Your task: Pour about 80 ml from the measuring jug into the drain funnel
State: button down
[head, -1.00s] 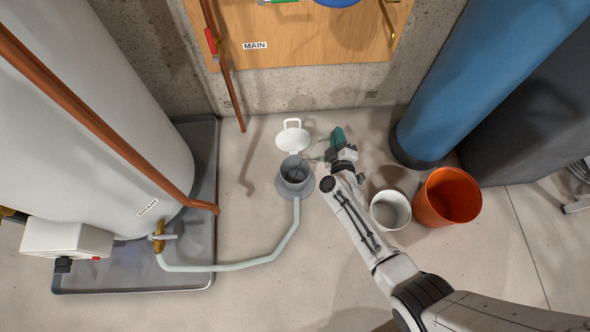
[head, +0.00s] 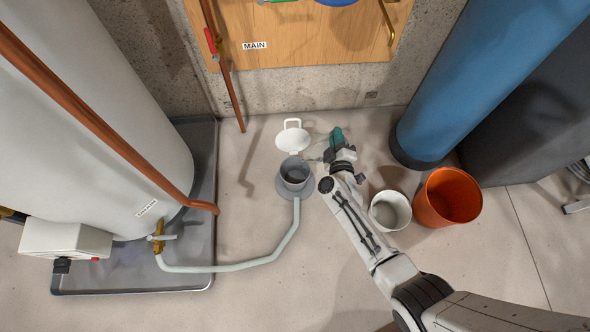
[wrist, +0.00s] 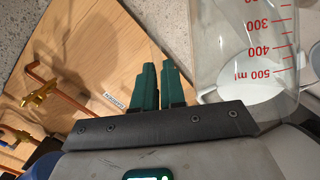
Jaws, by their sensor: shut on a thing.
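My gripper (head: 337,138) is low over the floor, just right of the drain funnel. Its green fingers (wrist: 158,75) are close together in the wrist view, and their grip point on the jug is hidden. The measuring jug (wrist: 240,40) is clear with red marks of 300, 400 and 500 ml, at the right of the wrist view. In the head view it is barely visible between gripper and funnel. I cannot tell its liquid level or exact tilt. The drain funnel (head: 295,174) is a grey open cup on a round base, with a pale hose at its front. No stream shows.
A white bucket (head: 390,210) and an orange bucket (head: 447,197) stand at right. The white tank (head: 130,130) in its grey tray (head: 205,170) is at left. The pale hose (head: 240,264) crosses the floor.

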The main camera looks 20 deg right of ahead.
jog(key=shift+a+n+b, duration=0.6)
jog(key=shift+a+b, duration=0.15)
jog(key=shift+b, duration=0.1)
dwell(0.9)
jog(key=shift+d+r+p, duration=0.15)
jog(key=shift+r+p, duration=0.1)
jog(key=shift+p, duration=0.2)
jog(key=shift+d+r+m+p, duration=0.1)
jog(key=shift+d+m+p, duration=0.9)
jog(key=shift+p, duration=0.25)
jog(key=shift+d+f+m+g+y, duration=0.3)
jog(key=shift+d+f+m+y, duration=0.25)
jog(key=shift+f, duration=0.25)
jog(key=shift+d+f+m+y+b, duration=0.25)
jog(key=shift+d+f+m+b, duration=0.35)
jog(key=shift+f, duration=0.25)
jog(key=shift+d, duration=0.1)
jog(key=shift+f, duration=0.1)
